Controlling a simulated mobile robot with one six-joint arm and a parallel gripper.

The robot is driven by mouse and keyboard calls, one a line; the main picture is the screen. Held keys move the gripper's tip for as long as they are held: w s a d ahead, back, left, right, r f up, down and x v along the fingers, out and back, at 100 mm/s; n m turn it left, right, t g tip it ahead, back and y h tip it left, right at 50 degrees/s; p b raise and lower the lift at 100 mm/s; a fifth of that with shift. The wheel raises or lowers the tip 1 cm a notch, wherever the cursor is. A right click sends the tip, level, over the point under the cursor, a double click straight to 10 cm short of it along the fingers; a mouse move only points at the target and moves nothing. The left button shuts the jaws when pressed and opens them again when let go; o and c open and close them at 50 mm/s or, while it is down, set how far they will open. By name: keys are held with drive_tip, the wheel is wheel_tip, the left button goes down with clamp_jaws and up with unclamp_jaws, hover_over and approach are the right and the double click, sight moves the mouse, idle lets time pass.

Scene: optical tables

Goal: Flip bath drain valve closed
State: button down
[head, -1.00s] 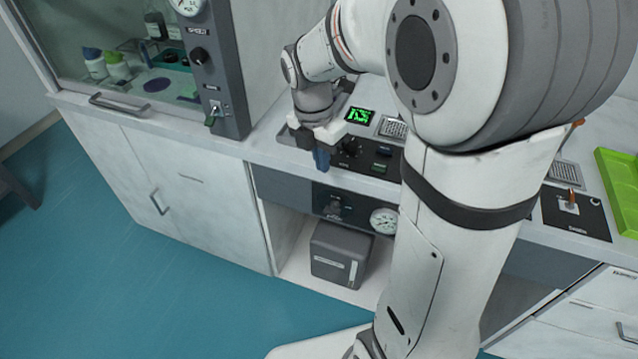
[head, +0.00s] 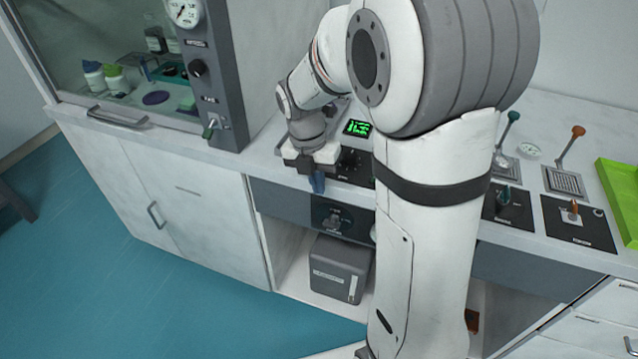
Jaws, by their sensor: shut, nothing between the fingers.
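The gripper appears apart from this handle. I cannot read the labels, so I cannot tell whether this is the bath drain valve. On the bench right of my gripper is a black control panel (head: 352,165), partly hidden by my arm. A green-lit display (head: 358,128) stands behind it.
A grey box (head: 338,268) sits in the recess below. To the left is a glass-fronted cabinet with a gauge column (head: 208,85) and a green-tipped switch (head: 209,132). On the right are a teal lever (head: 511,125), an orange lever (head: 573,140) and a green tray (head: 622,190).

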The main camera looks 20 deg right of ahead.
sight(326, 224)
drive_tip(key=f, duration=0.3)
drive_tip(key=d+f+b, duration=0.1)
drive_tip(key=f, duration=0.3)
drive_tip(key=s+f, duration=0.1)
drive_tip(key=f, duration=0.2)
drive_tip(key=shift+d+f, duration=0.2)
drive_tip(key=shift+f, duration=0.1)
drive_tip(key=shift+d, duration=0.1)
